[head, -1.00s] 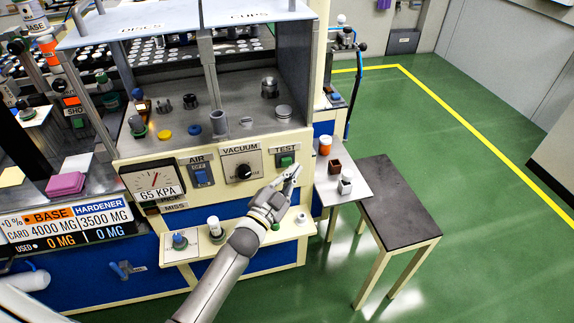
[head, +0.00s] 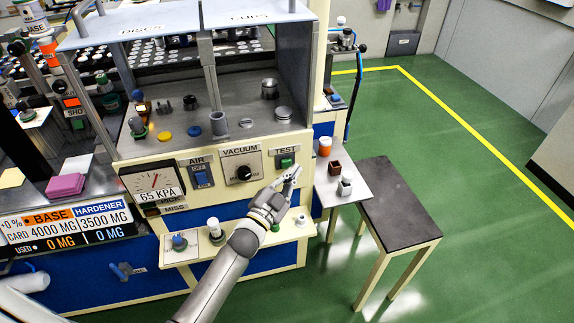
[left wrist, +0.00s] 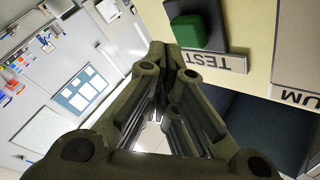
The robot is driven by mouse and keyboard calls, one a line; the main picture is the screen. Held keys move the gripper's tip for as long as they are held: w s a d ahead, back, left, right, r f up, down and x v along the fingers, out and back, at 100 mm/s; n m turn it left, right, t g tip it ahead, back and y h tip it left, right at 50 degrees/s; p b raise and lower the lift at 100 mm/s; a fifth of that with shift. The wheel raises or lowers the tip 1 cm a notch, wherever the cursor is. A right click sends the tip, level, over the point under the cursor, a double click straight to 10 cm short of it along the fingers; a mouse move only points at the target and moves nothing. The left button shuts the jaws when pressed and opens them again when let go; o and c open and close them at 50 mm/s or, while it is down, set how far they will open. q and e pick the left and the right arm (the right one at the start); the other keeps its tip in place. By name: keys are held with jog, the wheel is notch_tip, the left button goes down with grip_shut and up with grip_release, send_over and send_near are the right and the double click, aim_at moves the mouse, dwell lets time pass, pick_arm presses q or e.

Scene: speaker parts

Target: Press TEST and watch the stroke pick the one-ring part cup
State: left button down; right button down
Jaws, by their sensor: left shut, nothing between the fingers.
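The green TEST button (head: 286,162) is on the cream front panel, right of the VACUUM knob (head: 244,173). My left gripper (head: 295,172) is shut and empty, just below and right of the button. In the left wrist view, its closed fingertips (left wrist: 166,50) are beside the green button (left wrist: 189,32); I cannot tell whether they touch it. Behind the panel, under the CUPS label, stand a dark metal cup (head: 269,88) and a silver ringed piece (head: 284,114). Ring counts on the cups are too small to tell. My right gripper is not in view.
The gauge (head: 153,181) reads 65 KPA, above the PICK and MISS labels. A blue AIR switch (head: 202,177) is left of the knob. A cream shelf (head: 258,240) with small parts juts out below. A dark-topped table (head: 398,205) stands right; the green floor beyond is clear.

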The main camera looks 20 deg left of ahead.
pick_arm(q)
jog(key=shift+w, duration=0.1)
dwell(0.4)
jog(key=shift+w+a, duration=0.25)
